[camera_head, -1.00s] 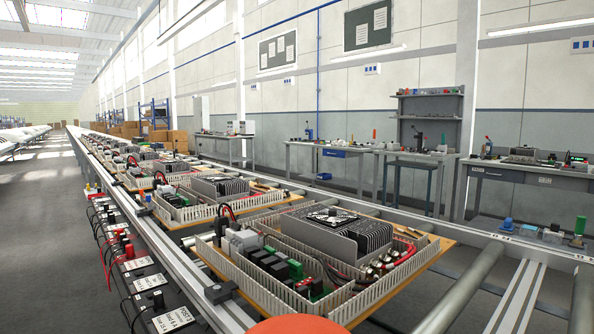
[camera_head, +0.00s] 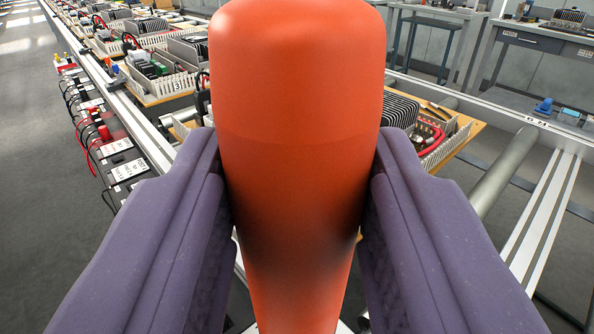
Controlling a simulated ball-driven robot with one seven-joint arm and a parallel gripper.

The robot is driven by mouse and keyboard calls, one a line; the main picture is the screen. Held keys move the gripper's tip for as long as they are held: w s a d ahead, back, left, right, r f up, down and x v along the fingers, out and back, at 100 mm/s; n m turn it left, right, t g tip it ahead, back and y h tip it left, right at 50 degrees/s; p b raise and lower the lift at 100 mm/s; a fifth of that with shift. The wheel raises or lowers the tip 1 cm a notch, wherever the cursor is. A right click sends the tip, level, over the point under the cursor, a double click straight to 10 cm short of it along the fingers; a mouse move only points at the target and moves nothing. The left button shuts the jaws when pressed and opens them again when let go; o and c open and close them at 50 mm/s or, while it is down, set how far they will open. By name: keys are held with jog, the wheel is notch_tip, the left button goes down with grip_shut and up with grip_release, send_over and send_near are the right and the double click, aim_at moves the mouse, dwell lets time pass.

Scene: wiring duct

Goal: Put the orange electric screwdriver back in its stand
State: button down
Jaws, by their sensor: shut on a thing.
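The orange electric screwdriver (camera_head: 297,110) fills the middle of the view, upright and close to the camera, with its rounded end at the top. My gripper (camera_head: 295,210) is shut on it, with one purple finger pressed against each side. The screwdriver's lower end runs out of the bottom of the picture. I do not see the stand; the screwdriver and the fingers hide much of what lies below and behind.
A conveyor with metal rails (camera_head: 500,115) and rollers (camera_head: 505,170) runs behind the screwdriver. Boards with white ducts (camera_head: 160,85) stand along it. Black boxes with red leads (camera_head: 115,148) line its left side. Workbenches (camera_head: 535,45) stand at the back right. The grey floor at left is clear.

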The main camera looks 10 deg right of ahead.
aim_at(299, 326)
jog(key=shift+s, duration=0.1)
jog(key=shift+s+f+b, duration=0.1)
jog(key=shift+s+b, duration=0.05)
jog(key=shift+b, duration=0.35)
notch_tip(299, 326, down, 5)
jog(key=b, duration=0.5)
jog(key=shift+r, duration=0.2)
jog(key=shift+s+r, duration=0.1)
jog(key=shift+r, duration=0.1)
jog(key=shift+b, duration=0.4)
jog(key=shift+f, duration=0.15)
notch_tip(299, 326, down, 12)
jog(key=shift+r, duration=0.2)
dwell(1.6)
